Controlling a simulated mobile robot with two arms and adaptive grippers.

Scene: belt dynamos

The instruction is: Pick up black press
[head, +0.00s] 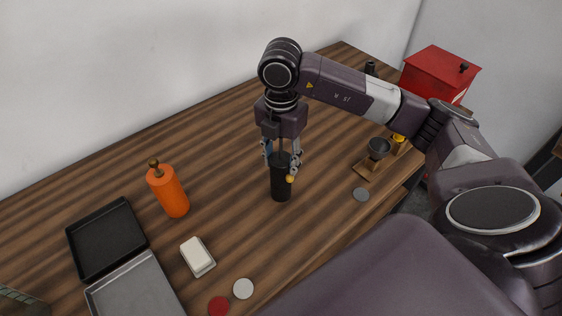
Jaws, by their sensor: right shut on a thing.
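The black press (280,186) is a dark upright cylinder near the middle of the wooden table in the head view. My right gripper (281,168) comes down on it from above, with a finger on each side of its upper part. It is shut on the press. The fingers and palm partly hide the top of the press. The bottom of the press appears at or close to the table surface; I cannot tell whether it touches. My left gripper is not in view.
An orange cylinder (168,191) stands left of the press. A black tray (106,240), a grey tray (133,290) and a white block on a dish (197,256) lie nearer left. A dark cup on a wooden stand (378,149) and a red box (438,73) are at right.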

